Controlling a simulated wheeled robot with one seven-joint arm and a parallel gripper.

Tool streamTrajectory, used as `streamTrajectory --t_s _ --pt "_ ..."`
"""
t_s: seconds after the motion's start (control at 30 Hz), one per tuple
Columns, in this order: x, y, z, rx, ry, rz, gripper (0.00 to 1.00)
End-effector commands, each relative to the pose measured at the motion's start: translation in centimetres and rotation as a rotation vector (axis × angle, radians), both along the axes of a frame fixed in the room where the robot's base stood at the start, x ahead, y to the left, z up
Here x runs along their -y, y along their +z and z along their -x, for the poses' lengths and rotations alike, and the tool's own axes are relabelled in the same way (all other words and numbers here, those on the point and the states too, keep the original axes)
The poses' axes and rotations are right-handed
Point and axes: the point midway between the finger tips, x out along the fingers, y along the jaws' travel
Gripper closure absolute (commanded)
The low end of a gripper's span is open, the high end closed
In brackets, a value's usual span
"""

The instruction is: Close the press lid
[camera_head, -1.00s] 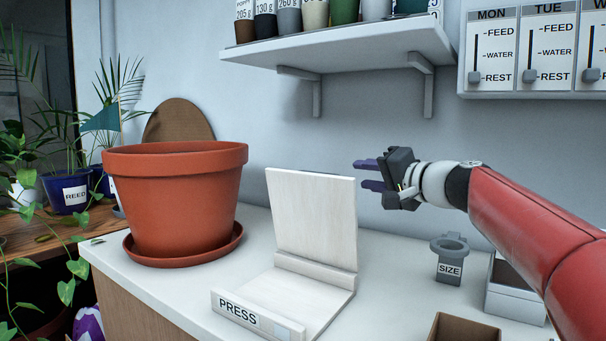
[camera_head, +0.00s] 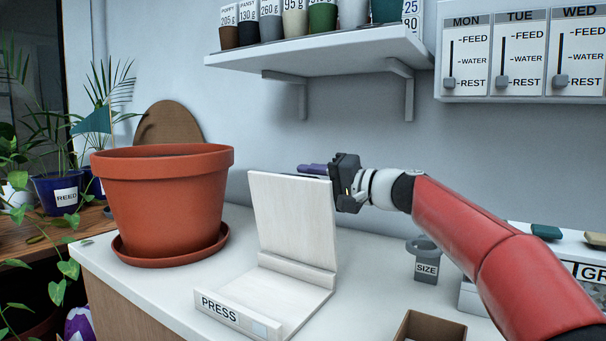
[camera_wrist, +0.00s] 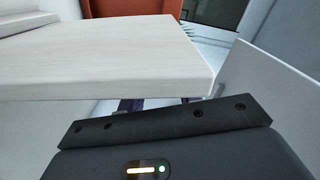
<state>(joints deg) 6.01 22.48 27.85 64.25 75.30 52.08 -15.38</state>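The press (camera_head: 290,290) is a pale wooden device on the white counter, with a "PRESS" label on its front. Its lid (camera_head: 295,215) stands up, leaning slightly back from the hinge block. My gripper (camera_head: 314,169) points left at the lid's upper right corner, with its purple fingers behind the lid; one shows above the top edge. In the wrist view the lid (camera_wrist: 110,60) covers most of the fingers, and two separate purple bits show below its edge. The fingers look apart with nothing between them. Whether they touch the lid cannot be told.
A large terracotta pot (camera_head: 165,205) on a saucer stands left of the press. A grey "SIZE" holder (camera_head: 425,262) and an open brown box (camera_head: 430,328) are to the right. A wall shelf (camera_head: 320,52) with several pots hangs above.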

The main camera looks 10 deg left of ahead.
Motion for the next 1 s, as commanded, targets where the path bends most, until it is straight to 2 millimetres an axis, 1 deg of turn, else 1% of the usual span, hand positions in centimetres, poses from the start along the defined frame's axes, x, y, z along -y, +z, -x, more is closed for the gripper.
streamTrajectory --t_s 0.03,0.1,0.2,0.5,0.77,1.0 --pt "-0.7 0.2 -0.2 -0.001 0.002 0.0 0.66" --pt "-1.5 0.2 -0.5 0.0 0.002 -0.002 0.66" --pt "-2.1 0.1 -0.7 0.0 0.0 0.0 0.66" --pt "-2.3 0.0 -0.8 0.0 -0.001 0.001 0.66" --pt "-2.3 0.0 -0.8 0.0 -0.001 0.001 1.0" --pt "-2.2 -0.1 -0.8 0.0 -0.001 0.001 1.0"
